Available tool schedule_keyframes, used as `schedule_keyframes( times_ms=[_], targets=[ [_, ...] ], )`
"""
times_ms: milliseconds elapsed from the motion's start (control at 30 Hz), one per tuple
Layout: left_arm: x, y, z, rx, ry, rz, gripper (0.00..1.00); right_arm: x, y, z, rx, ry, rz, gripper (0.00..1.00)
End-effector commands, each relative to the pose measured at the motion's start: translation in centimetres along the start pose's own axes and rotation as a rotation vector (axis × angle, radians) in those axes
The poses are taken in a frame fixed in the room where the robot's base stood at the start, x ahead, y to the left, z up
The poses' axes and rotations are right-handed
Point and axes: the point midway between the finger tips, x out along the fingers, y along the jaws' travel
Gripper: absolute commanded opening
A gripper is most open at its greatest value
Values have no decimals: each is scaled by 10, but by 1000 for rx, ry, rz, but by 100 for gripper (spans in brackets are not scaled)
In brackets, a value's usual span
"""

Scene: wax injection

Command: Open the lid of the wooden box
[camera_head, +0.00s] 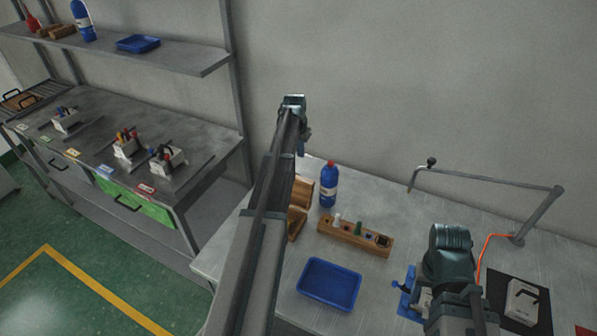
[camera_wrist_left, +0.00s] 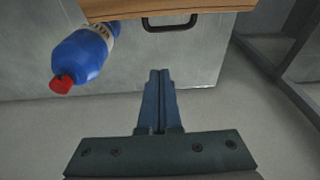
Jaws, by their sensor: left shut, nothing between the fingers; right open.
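The wooden box (camera_head: 297,222) stands on the light table, its left part hidden behind my left arm. Its lid (camera_head: 303,192) appears raised at the back, as a slanted wooden panel. In the left wrist view a wooden edge (camera_wrist_left: 210,8) with a black handle (camera_wrist_left: 170,22) shows at the top. My left gripper (camera_head: 305,140) is beyond and above the box; in the wrist view its fingers (camera_wrist_left: 160,75) are together, empty and apart from the handle. My right gripper (camera_head: 430,295) is at the lower right, away from the box, its fingers mostly hidden by its arm.
A blue bottle (camera_head: 329,186) with a red cap stands just right of the box; it also shows in the wrist view (camera_wrist_left: 82,55). A wooden block with small items (camera_head: 355,236) and a blue tray (camera_head: 329,284) are in front. A metal arm (camera_head: 490,179) spans the back right.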

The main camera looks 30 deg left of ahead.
Motion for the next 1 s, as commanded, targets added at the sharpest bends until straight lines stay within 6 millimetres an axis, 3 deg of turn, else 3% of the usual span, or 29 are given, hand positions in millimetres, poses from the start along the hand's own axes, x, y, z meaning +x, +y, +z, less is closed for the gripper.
schedule_keyframes(
  times_ms=[367, 1000],
  targets=[
    [12, 0, 0, 2, 0, 0, 0, 12, -1, -1, -2, 0, 0, 50],
    [92, 0, 1, 1, -1, 0, 0, 89, -8, -5, -2, 0, 1, 50]
  ],
)
